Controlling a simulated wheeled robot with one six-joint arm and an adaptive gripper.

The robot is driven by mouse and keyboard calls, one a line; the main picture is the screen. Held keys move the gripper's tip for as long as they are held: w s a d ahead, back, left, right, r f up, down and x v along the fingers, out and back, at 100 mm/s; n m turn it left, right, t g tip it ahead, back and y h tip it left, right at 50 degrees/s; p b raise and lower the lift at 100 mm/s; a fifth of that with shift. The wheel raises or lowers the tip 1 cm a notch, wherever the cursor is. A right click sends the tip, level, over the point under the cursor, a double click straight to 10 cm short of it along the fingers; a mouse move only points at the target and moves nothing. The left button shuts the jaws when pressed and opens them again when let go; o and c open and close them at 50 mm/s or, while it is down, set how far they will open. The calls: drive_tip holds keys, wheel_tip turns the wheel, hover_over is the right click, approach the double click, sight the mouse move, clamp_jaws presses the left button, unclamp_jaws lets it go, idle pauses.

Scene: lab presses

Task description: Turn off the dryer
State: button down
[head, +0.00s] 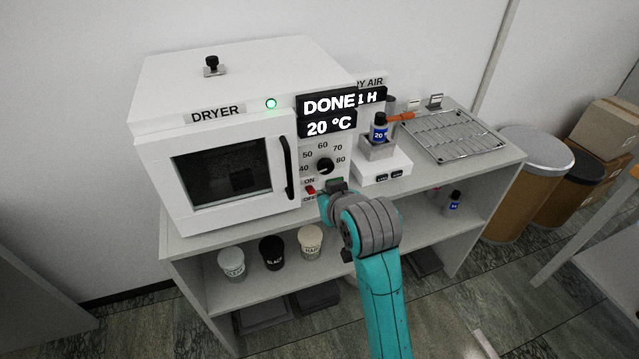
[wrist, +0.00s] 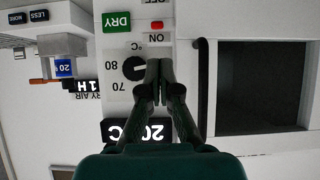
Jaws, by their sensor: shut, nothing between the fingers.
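The dryer (head: 215,125) is a white box with a closed windowed door, a lit green lamp (head: 271,104) and a display (head: 328,112) reading "DONE" and "20 °C". On its panel, a red switch (head: 311,190) sits between the ON and OFF labels; its position is too small to tell. The red switch also shows in the upside-down wrist view (wrist: 157,26), beside ON. My gripper (wrist: 158,65) is shut and empty, in front of the panel, its tips overlapping the edge of the black dial (wrist: 135,68) and short of the switch in the picture. Contact cannot be told.
A green DRY button (wrist: 117,22) is beside the switch. A small white device (head: 382,165) holding a bottle (head: 379,132) and a wire rack (head: 453,134) stand right of the dryer. Several cups, including a black one (head: 272,252), are on the shelf below.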

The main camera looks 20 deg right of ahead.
sight(312, 192)
drive_tip(key=shift+w+d+r, duration=0.15)
drive_tip(key=shift+r, duration=0.2)
drive_tip(key=x, duration=1)
drive_tip(key=shift+f, duration=0.1)
drive_tip(key=shift+s+f+t, duration=0.35)
drive_tip(key=shift+t, duration=0.25)
idle(0.4)
drive_tip(key=shift+s+f+t, duration=0.3)
drive_tip(key=shift+f+t, duration=0.25)
drive_tip(key=shift+t, duration=0.55)
drive_tip(key=shift+s+f+t, duration=0.15)
drive_tip(key=shift+f+t, duration=0.2)
drive_tip(key=shift+t, duration=0.55)
drive_tip(key=shift+r, duration=0.1)
drive_tip(key=shift+s, duration=0.1)
